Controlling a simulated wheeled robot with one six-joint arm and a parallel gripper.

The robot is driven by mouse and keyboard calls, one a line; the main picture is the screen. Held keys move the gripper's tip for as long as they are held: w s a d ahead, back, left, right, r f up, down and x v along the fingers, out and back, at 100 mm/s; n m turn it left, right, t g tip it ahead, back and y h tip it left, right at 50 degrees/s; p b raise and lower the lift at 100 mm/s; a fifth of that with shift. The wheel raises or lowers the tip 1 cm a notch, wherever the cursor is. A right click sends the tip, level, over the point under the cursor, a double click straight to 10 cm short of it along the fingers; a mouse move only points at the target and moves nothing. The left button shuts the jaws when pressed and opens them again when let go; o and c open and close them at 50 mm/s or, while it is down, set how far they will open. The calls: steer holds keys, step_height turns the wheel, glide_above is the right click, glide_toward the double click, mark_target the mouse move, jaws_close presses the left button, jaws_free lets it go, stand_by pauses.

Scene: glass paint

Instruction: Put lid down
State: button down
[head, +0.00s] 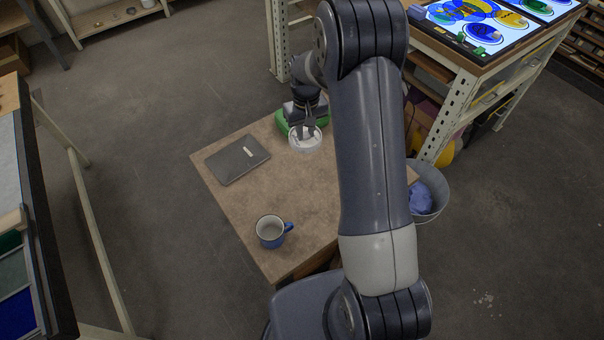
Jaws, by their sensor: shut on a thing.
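The lid (304,146) is a small white round piece in the head view, near the far edge of a low wooden table (306,205). My gripper (308,132) points down and is shut on the lid. I cannot tell whether the lid touches the table or hangs just above it. A green object (284,122) is right behind the gripper and partly hidden by it.
A dark flat notebook or laptop (237,159) lies on the table to the left. A blue mug (271,231) stands at the near side. The table's middle is clear. A grey bin (432,190) with a blue item stands right of the table. A lit glass-paint bench (480,40) is at upper right.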

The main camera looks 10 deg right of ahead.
steer(key=w+f+n+b, duration=0.1)
steer(key=w+f+b, duration=0.2)
steer(key=f+b, duration=0.3)
steer(key=w+f+b, duration=0.3)
steer(key=f+b, duration=0.4)
steer(key=f, duration=0.3)
steer(key=w+d+f+n+b, duration=0.1)
steer(key=w+f+b, duration=0.1)
steer(key=f+b, duration=0.5)
steer(key=shift+w+f+n, duration=0.3)
steer(key=shift+w+f, duration=0.1)
steer(key=shift+f, duration=0.1)
steer(key=c, duration=1.3)
jaws_free()
steer(key=shift+f, duration=0.1)
